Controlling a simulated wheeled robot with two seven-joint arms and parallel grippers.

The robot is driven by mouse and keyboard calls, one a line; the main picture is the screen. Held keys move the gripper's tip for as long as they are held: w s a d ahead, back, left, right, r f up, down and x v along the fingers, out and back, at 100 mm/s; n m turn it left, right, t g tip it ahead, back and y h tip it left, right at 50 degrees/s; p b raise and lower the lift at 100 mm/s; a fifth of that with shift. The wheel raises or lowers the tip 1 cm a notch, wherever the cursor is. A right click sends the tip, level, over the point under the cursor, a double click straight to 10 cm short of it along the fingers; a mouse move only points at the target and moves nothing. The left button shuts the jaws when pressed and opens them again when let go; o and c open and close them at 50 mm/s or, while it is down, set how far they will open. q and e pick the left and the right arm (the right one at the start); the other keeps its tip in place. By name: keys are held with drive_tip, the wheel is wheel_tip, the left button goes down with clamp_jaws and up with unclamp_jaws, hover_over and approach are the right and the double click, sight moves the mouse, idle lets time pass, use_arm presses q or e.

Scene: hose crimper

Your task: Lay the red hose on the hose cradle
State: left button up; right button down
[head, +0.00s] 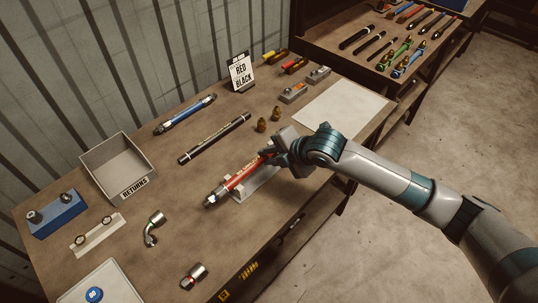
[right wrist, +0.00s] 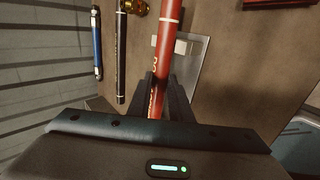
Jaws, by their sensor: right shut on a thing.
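The red hose (head: 240,177) has a metal fitting at its lower left end and lies along the hose cradle (head: 264,183), a pale plate on the bench. My right gripper (head: 272,154) is shut on the hose near its upper right end. In the right wrist view the hose (right wrist: 169,45) passes between the gripper's fingers (right wrist: 161,92). The cradle also shows there beside and below the hose (right wrist: 194,75). I cannot tell whether the hose touches the cradle's supports. My left gripper is in neither view.
A black hose (head: 214,138) and a blue hose (head: 185,115) lie behind. Brass fittings (head: 262,124) stand near my right gripper. A returns bin (head: 90,166), a sign (head: 240,75) and a pale mat (head: 345,108) are on the bench. Bare bench lies left of the cradle.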

drive_tip(key=c, duration=1.5)
unclamp_jaws()
drive_tip(key=shift+c, duration=0.2)
drive_tip(key=shift+f, duration=0.1)
drive_tip(key=b+v, duration=0.4)
drive_tip(key=v, duration=1.3)
drive_tip(key=shift+r, duration=0.2)
drive_tip(key=shift+s+d, duration=0.1)
drive_tip(key=shift+d, duration=0.05)
